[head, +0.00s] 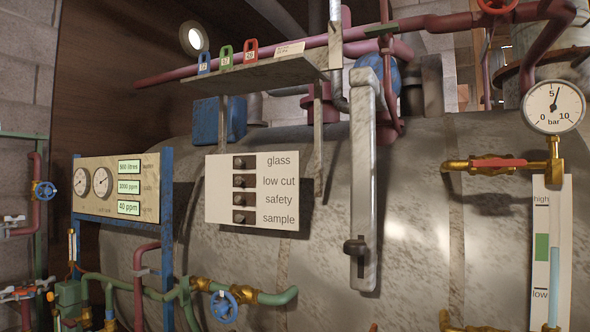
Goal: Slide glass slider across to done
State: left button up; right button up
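A white board (218,190) hangs in front of the big metal tank, near the middle of the head view. It has rows labelled glass, low cut, safety and sample. The glass slider (239,162) is a small grey knob in a dark slot in the top row, left of the word glass. It sits toward the left of its slot. The knobs in the rows below also sit toward the left. No word "done" can be read on the board. Neither of my grippers shows in this view.
A shelf (265,72) with coloured padlocks is above the board. A tall metal lever plate (364,180) stands to its right and a gauge panel (90,205) to its left. Pipes and a blue valve wheel (223,307) lie below. The space before the board looks clear.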

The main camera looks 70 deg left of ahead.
aim_at(240, 161)
jog(key=k+u, duration=0.1)
jog(key=u, duration=2.5)
jog(key=k, duration=0.05)
